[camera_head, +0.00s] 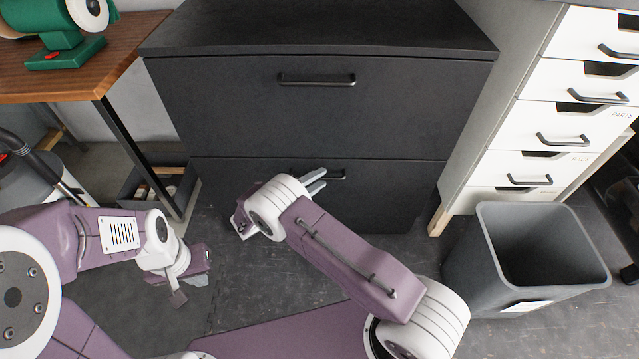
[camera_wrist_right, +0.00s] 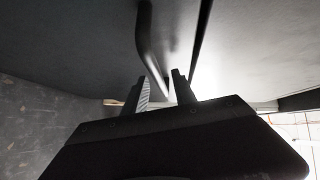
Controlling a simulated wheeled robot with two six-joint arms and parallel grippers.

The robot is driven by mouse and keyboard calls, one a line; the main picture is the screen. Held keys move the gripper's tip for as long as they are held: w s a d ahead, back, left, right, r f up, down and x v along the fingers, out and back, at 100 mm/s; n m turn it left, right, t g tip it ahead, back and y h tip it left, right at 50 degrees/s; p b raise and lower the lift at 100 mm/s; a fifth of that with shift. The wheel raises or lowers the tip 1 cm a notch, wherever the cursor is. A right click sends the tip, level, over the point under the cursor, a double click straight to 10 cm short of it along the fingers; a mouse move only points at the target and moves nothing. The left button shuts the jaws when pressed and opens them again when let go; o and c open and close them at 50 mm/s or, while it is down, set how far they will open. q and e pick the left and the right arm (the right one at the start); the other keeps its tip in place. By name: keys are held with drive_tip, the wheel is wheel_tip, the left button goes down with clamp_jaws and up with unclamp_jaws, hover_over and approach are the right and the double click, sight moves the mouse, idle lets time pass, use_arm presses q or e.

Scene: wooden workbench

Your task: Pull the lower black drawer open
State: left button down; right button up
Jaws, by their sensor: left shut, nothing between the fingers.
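The lower black drawer (camera_head: 395,195) is the bottom front of the black cabinet, and it looks flush and shut. Its dark bar handle (camera_head: 337,177) is partly hidden behind my right gripper. My right gripper (camera_head: 320,181) is at this handle with its two fingers apart. In the right wrist view the handle (camera_wrist_right: 146,40) runs down toward the gap between the open fingers (camera_wrist_right: 158,88). I cannot tell whether a finger touches it. My left gripper (camera_head: 178,298) is shut and empty, low over the floor at the left, away from the cabinet.
The upper black drawer (camera_head: 320,115) above is shut, with its own handle (camera_head: 316,80). A grey bin (camera_head: 475,270) stands on the floor at right, beside a white drawer unit (camera_head: 540,110). A wooden bench (camera_head: 95,75) is at left. Dark floor lies before the cabinet.

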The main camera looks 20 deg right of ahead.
drive_tip(key=shift+w+d, duration=0.2)
drive_tip(key=shift+d, duration=0.2)
clamp_jaws()
idle(1.2)
